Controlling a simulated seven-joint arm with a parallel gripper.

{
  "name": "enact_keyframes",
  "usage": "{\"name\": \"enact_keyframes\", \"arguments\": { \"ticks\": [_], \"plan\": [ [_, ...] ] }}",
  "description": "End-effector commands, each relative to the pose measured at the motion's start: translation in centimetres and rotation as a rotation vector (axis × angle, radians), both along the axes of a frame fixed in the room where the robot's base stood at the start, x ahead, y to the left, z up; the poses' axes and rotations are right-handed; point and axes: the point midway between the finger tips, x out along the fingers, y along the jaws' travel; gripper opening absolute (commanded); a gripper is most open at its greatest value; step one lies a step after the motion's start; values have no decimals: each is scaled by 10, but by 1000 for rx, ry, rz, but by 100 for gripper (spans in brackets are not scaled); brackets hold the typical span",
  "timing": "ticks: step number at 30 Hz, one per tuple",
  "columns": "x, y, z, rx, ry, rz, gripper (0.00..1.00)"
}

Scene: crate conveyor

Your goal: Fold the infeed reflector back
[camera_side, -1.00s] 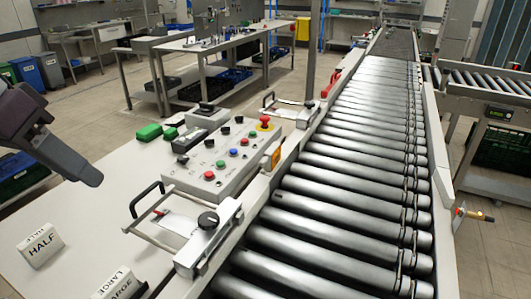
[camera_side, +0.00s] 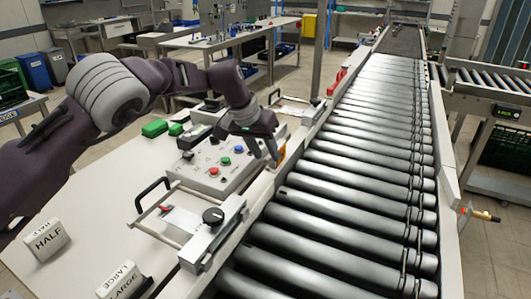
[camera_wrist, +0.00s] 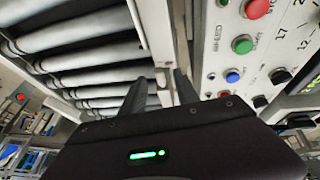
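A small orange plate (camera_side: 281,150) stands on the near conveyor rail beside the control panel, partly hidden by my gripper; I cannot tell for sure that it is the infeed reflector. My gripper (camera_side: 266,160) points down at the panel's conveyor-side edge, close to this plate; contact is not clear. In the wrist view my gripper (camera_wrist: 161,80) has its two dark fingers apart, with a narrow strip of the rail and a small pale fitting showing between them. It holds nothing that I can see.
The control panel (camera_side: 212,170) with coloured buttons lies just left of my gripper. Conveyor rollers (camera_side: 350,170) run along the right. A clamp with a black handle (camera_side: 152,192) and HALF (camera_side: 46,240) and LARGE (camera_side: 120,280) blocks are nearer. An orange-tipped fitting (camera_side: 483,215) sticks out from the far rail.

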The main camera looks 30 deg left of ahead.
Motion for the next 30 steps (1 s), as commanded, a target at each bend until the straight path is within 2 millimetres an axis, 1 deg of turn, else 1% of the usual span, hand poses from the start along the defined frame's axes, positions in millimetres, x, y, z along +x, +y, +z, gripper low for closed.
{"name": "enact_keyframes", "arguments": {
  "ticks": [3, 9, 11, 12, 14, 15, 23, 30],
  "plan": [
    [3, -1, -7, 1, 0, 0, 37],
    [3, -1, -7, 0, -1, 1, 37],
    [3, -1, -7, 0, -1, 1, 27],
    [3, -1, -7, 0, -1, 1, 19],
    [3, -1, -7, 0, 0, 1, 8],
    [3, -1, -7, 0, 0, 1, 0],
    [3, 0, -6, -6, 0, 1, 0],
    [3, 7, -5, -86, 0, 6, 0]
  ]
}}
